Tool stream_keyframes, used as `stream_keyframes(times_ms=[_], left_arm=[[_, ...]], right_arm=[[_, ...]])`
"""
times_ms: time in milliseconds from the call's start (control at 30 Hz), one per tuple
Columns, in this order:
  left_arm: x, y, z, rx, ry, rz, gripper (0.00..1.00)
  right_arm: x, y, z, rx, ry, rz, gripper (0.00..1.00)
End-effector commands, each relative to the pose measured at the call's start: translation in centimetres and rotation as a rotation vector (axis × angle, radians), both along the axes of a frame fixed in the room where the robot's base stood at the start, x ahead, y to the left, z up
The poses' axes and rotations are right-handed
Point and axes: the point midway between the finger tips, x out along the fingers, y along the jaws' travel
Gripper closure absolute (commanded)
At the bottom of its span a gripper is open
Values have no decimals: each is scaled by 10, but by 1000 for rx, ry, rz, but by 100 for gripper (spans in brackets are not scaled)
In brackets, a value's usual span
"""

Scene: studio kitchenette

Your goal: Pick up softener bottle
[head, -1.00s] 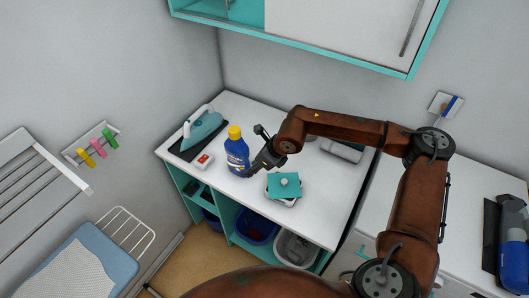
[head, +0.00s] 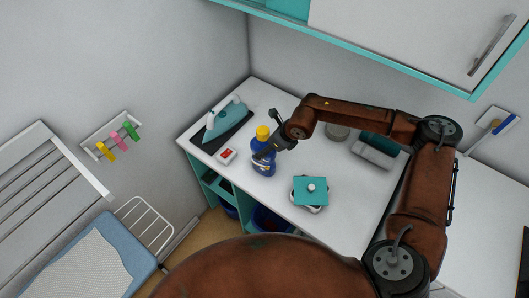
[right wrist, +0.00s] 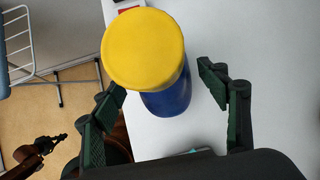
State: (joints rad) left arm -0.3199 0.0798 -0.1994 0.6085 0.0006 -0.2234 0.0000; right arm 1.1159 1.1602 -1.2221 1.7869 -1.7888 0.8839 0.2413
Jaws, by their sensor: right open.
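The softener bottle, blue with a yellow cap (head: 263,132), stands upright near the front edge of the white counter. In the right wrist view its round cap (right wrist: 143,48) and blue body (right wrist: 168,98) fill the upper middle. My right gripper (head: 265,153) is open at the bottle's right side; its dark green fingers (right wrist: 163,84) lie to either side of the bottle's lower body in that view, with a clear gap on the right. A dark gripper on a brown arm, which looks like my left (right wrist: 52,143), shows small at the lower left; its jaws are too small to read.
A teal iron (head: 224,118) on a dark mat and a small red-and-white box (head: 226,156) are left of the bottle. A teal-lidded box (head: 310,190) stands to the right. Open shelves are below the counter.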

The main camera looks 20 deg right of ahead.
Motion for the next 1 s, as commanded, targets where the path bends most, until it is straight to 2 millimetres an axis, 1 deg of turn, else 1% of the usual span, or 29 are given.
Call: stream_keyframes(times_ms=[33,67,100,133,167,300,333,400,433,567,800,900,1000], left_arm=[[-9,0,4,0,10,2,100],[-13,0,4,0,14,3,100],[-13,0,5,1,15,3,100],[-10,1,5,1,11,2,100],[-5,1,5,1,6,1,100],[35,-1,7,-2,-44,-9,100],[43,-2,8,-3,-54,-10,100],[52,-3,9,-3,-67,-13,100],[53,-3,9,-4,-68,-14,100],[44,-2,8,-3,-55,-11,100],[18,-1,6,-1,-23,-6,100],[13,-1,6,-2,-17,-4,100],[14,-1,6,-1,-18,-4,100]], right_arm=[[4,3,-5,1,1,0,32],[6,4,-9,1,2,-2,32],[8,4,-13,0,2,-3,32],[9,4,-15,0,3,-3,32],[9,5,-16,1,2,-3,32],[10,4,-19,1,1,-6,32],[10,4,-19,1,1,-6,32],[10,4,-19,1,1,-6,32],[10,4,-19,1,1,-6,34],[10,4,-18,1,0,-5,42],[9,3,-18,1,1,-6,59],[9,4,-18,1,1,-6,66],[10,4,-18,2,0,-6,73]])
